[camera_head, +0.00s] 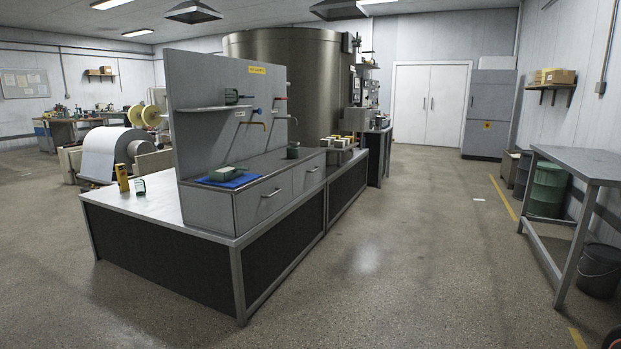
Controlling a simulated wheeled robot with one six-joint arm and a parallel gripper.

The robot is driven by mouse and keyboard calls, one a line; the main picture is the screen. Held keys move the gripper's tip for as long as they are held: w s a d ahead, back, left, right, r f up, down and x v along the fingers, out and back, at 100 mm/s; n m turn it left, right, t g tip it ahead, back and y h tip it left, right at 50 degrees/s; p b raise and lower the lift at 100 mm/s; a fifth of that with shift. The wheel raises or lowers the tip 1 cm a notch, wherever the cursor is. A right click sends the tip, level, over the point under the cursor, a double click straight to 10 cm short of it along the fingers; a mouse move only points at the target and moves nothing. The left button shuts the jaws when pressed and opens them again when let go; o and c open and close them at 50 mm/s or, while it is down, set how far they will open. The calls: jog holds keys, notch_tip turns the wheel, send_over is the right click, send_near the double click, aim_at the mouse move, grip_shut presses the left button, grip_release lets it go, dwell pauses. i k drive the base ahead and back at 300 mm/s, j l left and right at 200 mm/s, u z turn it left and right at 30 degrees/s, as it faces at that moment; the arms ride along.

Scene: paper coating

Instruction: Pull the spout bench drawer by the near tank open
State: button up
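The spout bench (180,208) stands left of centre, with a light top and dark side panels. On it sits a grey drawer unit with two drawer fronts facing right. The nearer drawer (266,203) has a bar handle (271,193) and looks shut. The farther drawer (309,175), closer to the large tank (285,80), has a small handle (313,169) and also looks shut. A grey back panel with spouts (255,124) rises behind the unit. My gripper is not in view.
A blue mat (240,181) with a green object lies on the drawer unit. Open floor (400,260) lies right of the bench. A metal table (590,163), a green drum (547,190) and a dark bucket (598,270) stand along the right wall.

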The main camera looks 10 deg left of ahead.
aim_at(308, 173)
jog(key=i+j, duration=0.8)
jog(key=i, duration=0.25)
jog(key=i+j, duration=0.4)
jog(key=i+j+u, duration=0.1)
jog(key=i+j, duration=0.3)
jog(key=i, duration=0.25)
jog(key=i+j, duration=0.35)
jog(key=i, duration=0.15)
jog(key=i+j, duration=0.35)
jog(key=i, duration=0.2)
